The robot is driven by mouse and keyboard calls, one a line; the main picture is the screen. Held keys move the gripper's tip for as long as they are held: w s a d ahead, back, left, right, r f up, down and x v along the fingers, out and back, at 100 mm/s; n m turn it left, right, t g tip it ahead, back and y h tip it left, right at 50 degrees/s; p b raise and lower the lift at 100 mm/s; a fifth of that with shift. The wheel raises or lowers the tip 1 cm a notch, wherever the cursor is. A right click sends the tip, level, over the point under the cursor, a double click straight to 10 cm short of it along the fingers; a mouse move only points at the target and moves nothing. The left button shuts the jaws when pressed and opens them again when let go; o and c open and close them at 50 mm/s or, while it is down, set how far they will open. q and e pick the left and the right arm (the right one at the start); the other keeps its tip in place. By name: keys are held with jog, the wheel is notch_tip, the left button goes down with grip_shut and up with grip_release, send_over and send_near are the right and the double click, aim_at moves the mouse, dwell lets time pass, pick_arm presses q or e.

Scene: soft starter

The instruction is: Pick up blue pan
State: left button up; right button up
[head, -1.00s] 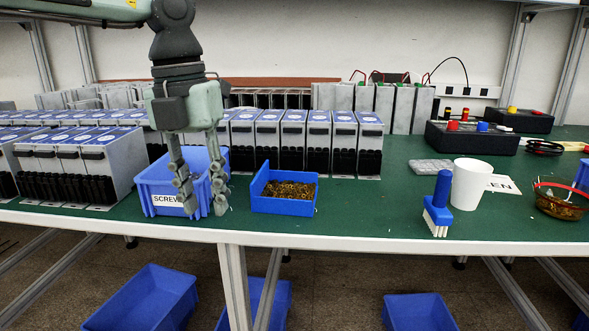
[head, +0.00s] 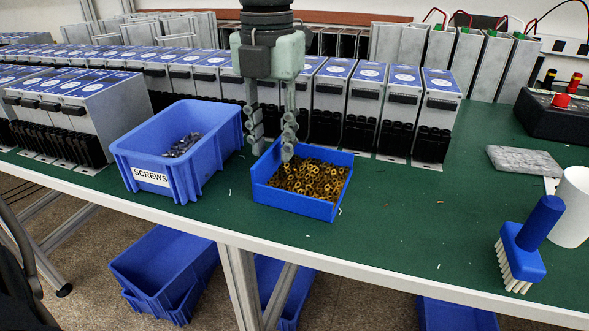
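The blue pan (head: 293,208) is a shallow open tray filled with small brass-coloured nuts. It sits on the green bench top near the front edge, in the middle of the head view. My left gripper (head: 272,153) points down at the pan's back left part, with its two fingers apart and nothing between them that I can make out. One fingertip is by the left wall and the other is over the nuts. I cannot tell whether either touches the pan. My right gripper is not in view.
A larger blue bin labelled SCREWS (head: 182,165) stands just left of the pan. A row of grey soft starters (head: 358,103) stands close behind. A blue brush (head: 528,240) and a white cup (head: 572,208) are at the right. The bench right of the pan is mostly clear.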

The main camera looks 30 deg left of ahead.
aim_at(307, 170)
pick_arm(q)
notch_tip(307, 170, down, 4)
jog(key=shift+r, duration=0.2)
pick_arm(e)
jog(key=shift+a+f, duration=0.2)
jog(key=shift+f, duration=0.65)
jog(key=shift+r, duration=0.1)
pick_arm(q)
grip_shut()
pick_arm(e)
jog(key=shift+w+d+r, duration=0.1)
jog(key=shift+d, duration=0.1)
